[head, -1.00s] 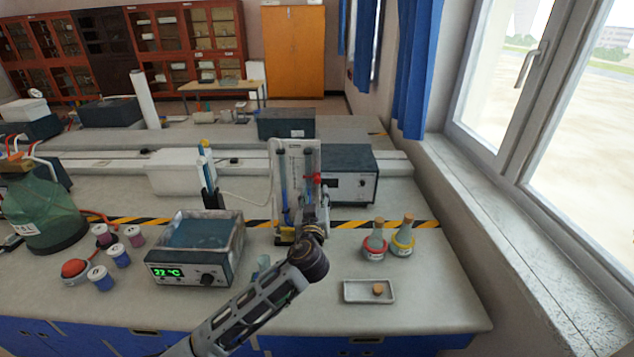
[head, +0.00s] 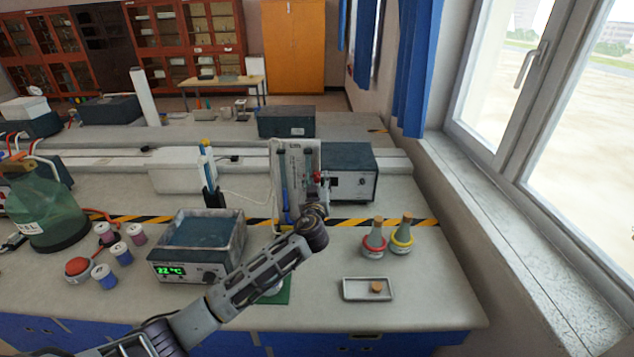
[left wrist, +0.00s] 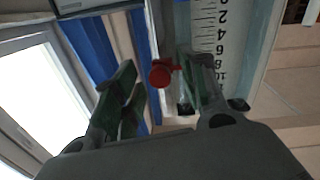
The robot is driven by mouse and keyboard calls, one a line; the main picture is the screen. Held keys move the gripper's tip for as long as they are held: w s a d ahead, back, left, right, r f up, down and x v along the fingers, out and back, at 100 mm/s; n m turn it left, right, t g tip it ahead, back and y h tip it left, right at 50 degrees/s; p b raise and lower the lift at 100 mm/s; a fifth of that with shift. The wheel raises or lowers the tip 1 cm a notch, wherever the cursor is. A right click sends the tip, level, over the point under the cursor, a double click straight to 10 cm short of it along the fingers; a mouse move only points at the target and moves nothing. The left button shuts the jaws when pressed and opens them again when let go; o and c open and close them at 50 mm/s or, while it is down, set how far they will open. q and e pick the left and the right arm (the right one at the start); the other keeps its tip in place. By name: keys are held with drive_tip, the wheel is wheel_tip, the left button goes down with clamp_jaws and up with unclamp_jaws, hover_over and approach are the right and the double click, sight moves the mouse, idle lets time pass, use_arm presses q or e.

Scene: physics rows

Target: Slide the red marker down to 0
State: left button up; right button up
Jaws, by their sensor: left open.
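The red marker (head: 317,176) is a small red knob at the right edge of an upright stand with a scale panel (head: 293,165). In the left wrist view the red knob (left wrist: 160,72) lies between the fingertips, beside the white scale (left wrist: 210,35). My left gripper (head: 325,188) is in front of the stand's right edge, by the marker. Its dark green fingers (left wrist: 160,88) are open, one on each side of the knob; whether they touch it I cannot tell. My arm hides the stand's lower part. My right gripper is not in view.
A heater box (head: 197,245) with a green display stands left of my arm. Two stoppered flasks (head: 388,238) and a white tray (head: 368,289) are on the right. A grey box (head: 348,172) stands behind the stand.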

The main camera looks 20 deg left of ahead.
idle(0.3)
use_arm(q)
drive_tip(key=c, duration=0.7)
clamp_jaws()
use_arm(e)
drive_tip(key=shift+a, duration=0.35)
